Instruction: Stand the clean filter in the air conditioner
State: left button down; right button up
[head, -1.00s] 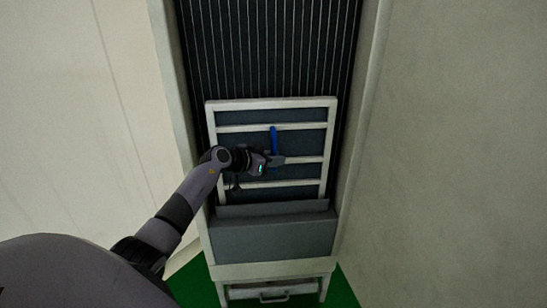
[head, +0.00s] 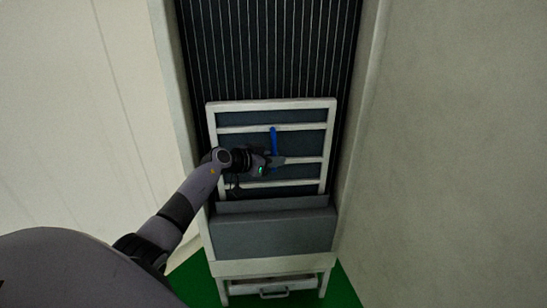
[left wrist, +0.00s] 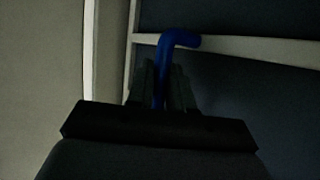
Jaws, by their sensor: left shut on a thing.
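The clean filter (head: 231,129) is a pale frame with crossbars over dark grey mesh. It stands nearly upright inside the air conditioner (head: 270,60), in front of the dark vertical fins, and its lower edge is hidden behind a grey panel (head: 275,232). A blue handle (head: 274,136) is on its face. My left gripper (head: 278,160) is at the handle, shut on it; the left wrist view shows the blue handle (left wrist: 181,38) rising from between the fingers. My right gripper is not in view.
Pale walls (head: 450,150) stand close on the right and left of the unit. A low drawer or tray with a handle (head: 273,293) is under the grey panel, above a green floor (head: 342,288).

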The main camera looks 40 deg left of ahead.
pick_arm(q)
jog(key=shift+r, duration=0.15)
jog(key=c, duration=0.9)
grip_release()
jog(key=shift+f, duration=0.25)
jog(key=p+v, duration=0.2)
jog(key=v, duration=0.5)
jog(key=shift+r, duration=0.25)
